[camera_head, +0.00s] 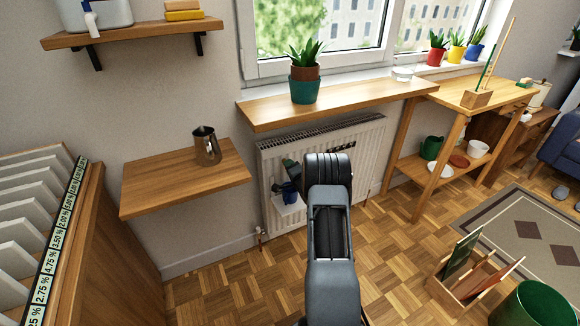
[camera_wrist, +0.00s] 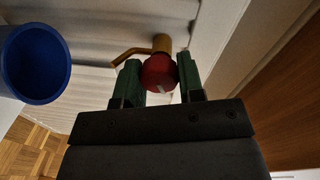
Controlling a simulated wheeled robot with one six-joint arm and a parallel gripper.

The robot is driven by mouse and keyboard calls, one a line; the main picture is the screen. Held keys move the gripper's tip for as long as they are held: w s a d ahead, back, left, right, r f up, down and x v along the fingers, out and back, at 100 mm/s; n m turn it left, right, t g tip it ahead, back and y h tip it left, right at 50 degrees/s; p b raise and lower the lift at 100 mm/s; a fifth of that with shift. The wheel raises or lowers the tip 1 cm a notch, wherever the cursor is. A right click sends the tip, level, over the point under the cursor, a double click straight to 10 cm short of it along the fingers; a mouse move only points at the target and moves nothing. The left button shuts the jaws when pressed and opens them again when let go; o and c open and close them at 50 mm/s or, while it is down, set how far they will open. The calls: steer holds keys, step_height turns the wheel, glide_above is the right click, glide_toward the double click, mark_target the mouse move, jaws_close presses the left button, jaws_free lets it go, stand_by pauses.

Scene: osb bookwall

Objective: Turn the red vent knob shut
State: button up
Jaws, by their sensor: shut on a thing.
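The red vent knob (camera_wrist: 159,73) sits between the green fingers of my gripper (camera_wrist: 160,80) in the wrist view. The fingers are shut on it, one on each side. A small pale mark shows on the knob's face. A brass fitting (camera_wrist: 161,43) with a bent spout stands behind the knob. In the head view my gripper (camera_head: 287,168) is at the front of the white radiator (camera_head: 369,150), and my arm partly covers the radiator. The knob cannot be made out in the head view.
A blue cup (camera_wrist: 36,64) is close to the left of my gripper; it also shows on a small white shelf in the head view (camera_head: 290,192). A wooden sill shelf (camera_head: 350,98) overhangs the radiator. A wall shelf (camera_head: 180,182) with a metal jug stands left.

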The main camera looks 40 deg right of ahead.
steer(key=shift+m+y+p, duration=0.3)
steer(key=shift+m+p, duration=0.65)
steer(key=shift+m, duration=1.25)
steer(key=o, duration=0.9)
steer(key=s, duration=0.4)
steer(key=s+a+p, duration=0.1)
steer(key=s, duration=0.4)
steer(key=s+r+p, duration=0.1)
steer(key=s, duration=0.3)
steer(key=shift+s+a, duration=0.3)
steer(key=shift+a, duration=0.1)
